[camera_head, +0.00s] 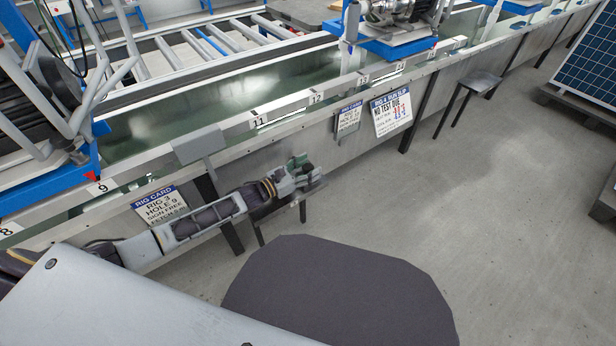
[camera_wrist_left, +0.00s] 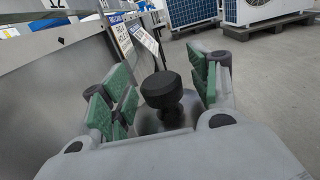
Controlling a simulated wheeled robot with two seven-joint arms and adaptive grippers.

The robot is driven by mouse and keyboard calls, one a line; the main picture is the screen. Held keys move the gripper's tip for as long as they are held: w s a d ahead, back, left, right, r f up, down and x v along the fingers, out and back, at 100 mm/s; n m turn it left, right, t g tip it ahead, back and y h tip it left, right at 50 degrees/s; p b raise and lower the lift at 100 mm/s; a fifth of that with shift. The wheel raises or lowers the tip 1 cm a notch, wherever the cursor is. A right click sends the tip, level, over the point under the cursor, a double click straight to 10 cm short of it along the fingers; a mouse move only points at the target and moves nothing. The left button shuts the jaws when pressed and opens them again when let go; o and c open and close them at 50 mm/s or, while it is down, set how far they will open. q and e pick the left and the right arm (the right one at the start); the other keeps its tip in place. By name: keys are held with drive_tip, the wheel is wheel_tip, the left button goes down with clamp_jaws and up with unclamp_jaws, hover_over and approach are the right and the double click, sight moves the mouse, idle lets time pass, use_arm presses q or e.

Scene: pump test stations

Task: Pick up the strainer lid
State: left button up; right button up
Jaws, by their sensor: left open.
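A black round knob (camera_wrist_left: 162,88), apparently the strainer lid's, stands on a short stem above a small grey metal surface in the left wrist view. My left gripper (camera_wrist_left: 164,76) is open, with green pads on both sides of the knob. A gap shows between the knob and the right pads; contact on the left cannot be told. In the head view my left gripper (camera_head: 296,172) is over a small grey stand (camera_head: 315,187) beside the bench. The knob cannot be made out there, and the lid's rim is hard to tell. My right gripper is not in view.
Another small stand (camera_head: 481,80) is farther right. The grey floor (camera_head: 490,210) at right is clear.

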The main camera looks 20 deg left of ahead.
sight(308, 167)
use_arm(q)
drive_tip(key=shift+c, duration=0.4)
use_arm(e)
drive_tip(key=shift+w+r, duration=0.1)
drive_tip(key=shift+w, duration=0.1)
use_arm(q)
drive_tip(key=c, duration=1)
drive_tip(key=shift+o, duration=0.2)
drive_tip(key=shift+r, duration=0.1)
drive_tip(key=shift+r, duration=0.15)
drive_tip(key=shift+r+p, duration=0.35)
drive_tip(key=shift+r, duration=0.1)
wheel_tip(308, 167, up, 7)
drive_tip(key=p, duration=0.3)
drive_tip(key=shift+r, duration=0.85)
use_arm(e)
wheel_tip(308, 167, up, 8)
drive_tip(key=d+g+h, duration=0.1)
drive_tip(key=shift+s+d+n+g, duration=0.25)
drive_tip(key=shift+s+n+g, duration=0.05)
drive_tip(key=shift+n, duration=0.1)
use_arm(q)
drive_tip(key=shift+w+a+f, duration=0.1)
drive_tip(key=shift+w+f, duration=0.05)
drive_tip(key=shift+f, duration=0.05)
